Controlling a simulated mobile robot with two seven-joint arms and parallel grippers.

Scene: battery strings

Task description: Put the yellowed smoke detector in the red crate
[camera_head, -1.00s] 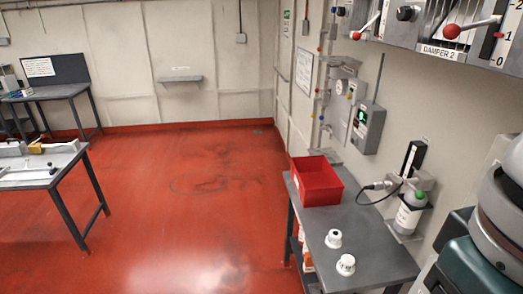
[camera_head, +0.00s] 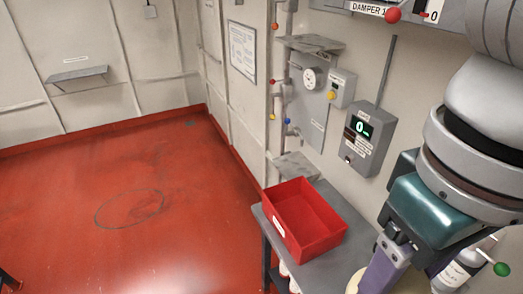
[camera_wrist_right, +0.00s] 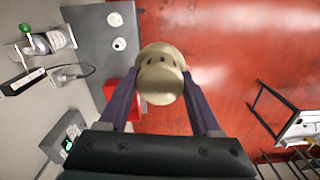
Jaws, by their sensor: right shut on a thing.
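The yellowed smoke detector (camera_wrist_right: 161,76) is between the two fingers of my right gripper (camera_wrist_right: 163,88) in the right wrist view. The gripper is shut on it and holds it up. In the head view only a pale edge of the detector (camera_head: 353,283) shows at the bottom, beside my right finger. The open red crate (camera_head: 325,243) stands on the grey side table and looks empty. The gripper is to the right of the crate and nearer to me in the head view. A piece of the crate (camera_wrist_right: 117,114) shows behind a finger in the wrist view. My left gripper is not in view.
Two white detectors (camera_wrist_right: 119,44) stand on the grey table (camera_wrist_right: 88,38). A bottle (camera_head: 455,276) with a green knob is at the right wall. A wall meter (camera_head: 366,138) and small shelves are behind the crate. Red floor lies open to the left.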

